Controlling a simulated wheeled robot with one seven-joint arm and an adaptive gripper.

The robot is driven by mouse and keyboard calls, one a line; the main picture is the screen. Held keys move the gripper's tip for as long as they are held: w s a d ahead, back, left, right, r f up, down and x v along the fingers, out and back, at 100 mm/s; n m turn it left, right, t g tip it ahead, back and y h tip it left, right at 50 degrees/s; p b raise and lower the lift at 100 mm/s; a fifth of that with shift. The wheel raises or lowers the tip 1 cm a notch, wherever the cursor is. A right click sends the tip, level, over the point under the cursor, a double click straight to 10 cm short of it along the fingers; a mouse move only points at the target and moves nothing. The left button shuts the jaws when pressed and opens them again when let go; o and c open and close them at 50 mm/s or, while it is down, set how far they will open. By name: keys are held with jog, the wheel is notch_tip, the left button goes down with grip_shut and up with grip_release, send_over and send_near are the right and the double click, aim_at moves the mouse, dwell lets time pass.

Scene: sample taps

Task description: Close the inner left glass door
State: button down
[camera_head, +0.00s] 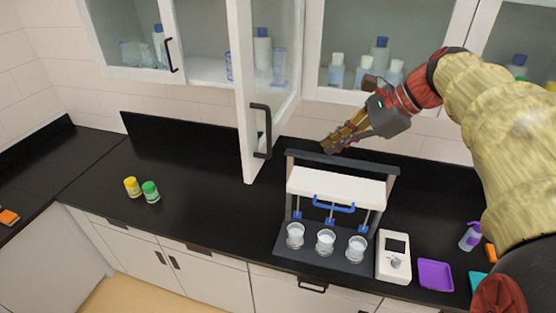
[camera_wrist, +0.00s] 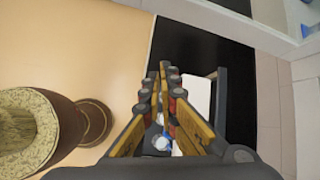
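The open glass door (camera_head: 246,95) of the upper cabinet swings out toward me, its white frame nearly edge-on. Its black bar handle (camera_head: 262,132) is on the lower part of the frame. My gripper (camera_head: 330,146) is to the right of this handle, apart from it, above the back of the tap stand. It holds nothing. In the wrist view, the fingers (camera_wrist: 160,78) come together at the tips and look shut. The wrist view does not clearly show the door handle.
A tap stand (camera_head: 336,187) with several cups stands on the black counter below my gripper. A white device (camera_head: 393,256) and purple tray (camera_head: 435,275) are to its right. Yellow (camera_head: 132,187) and green (camera_head: 151,192) jars stand left. Bottles stand inside the cabinets.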

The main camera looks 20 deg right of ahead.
jog(key=w+a+f+m+y+p, duration=0.1)
jog(key=w+a+f+m, duration=0.2)
jog(key=a, duration=0.8)
jog(key=w+f, duration=0.2)
jog(key=w, duration=0.1)
jog(key=shift+a, duration=0.2)
